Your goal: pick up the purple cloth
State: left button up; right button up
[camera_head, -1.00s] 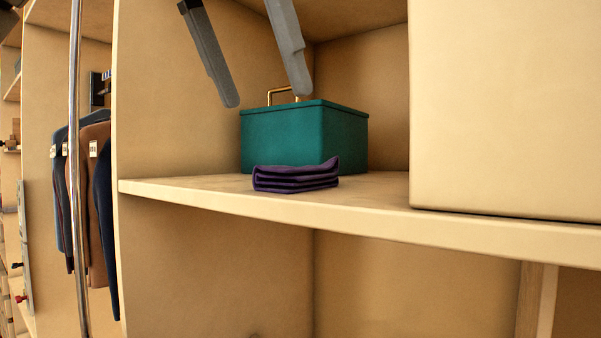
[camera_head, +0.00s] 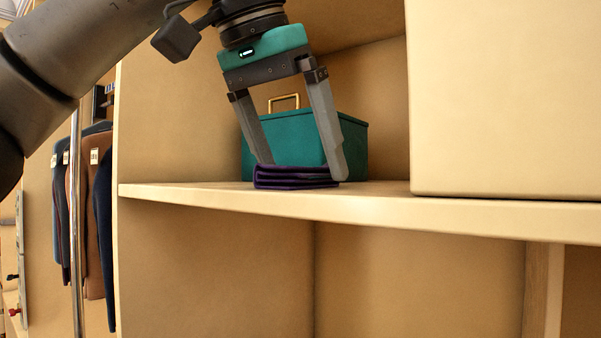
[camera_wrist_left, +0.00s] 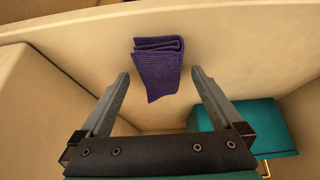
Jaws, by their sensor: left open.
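The purple cloth (camera_head: 295,178) lies folded in a low stack on the wooden shelf, near its front edge. In the left wrist view the cloth (camera_wrist_left: 159,66) lies beyond the fingertips, roughly in line with the gap between them. My left gripper (camera_head: 303,170) points down at the cloth, with one finger at each side of it in the head view. The gripper also shows in the left wrist view (camera_wrist_left: 160,73), open with nothing between its fingers. I cannot tell whether a fingertip touches the cloth. My right gripper is not in view.
A teal box (camera_head: 352,147) with a gold handle stands on the shelf (camera_head: 210,194) right behind the cloth. A large pale block (camera_head: 505,100) fills the right side of the shelf. Clothes (camera_head: 97,215) hang at the left by a metal pole.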

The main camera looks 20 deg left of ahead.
pick_arm(q)
jog(key=shift+c, duration=0.2)
jog(key=c, duration=1.4)
jog(key=shift+r, duration=0.15)
notch_tip(320, 180, up, 8)
jog(key=p, duration=0.2)
jog(key=shift+d+p, duration=0.1)
jog(key=shift+p, duration=0.25)
jog(key=shift+r, duration=0.85)
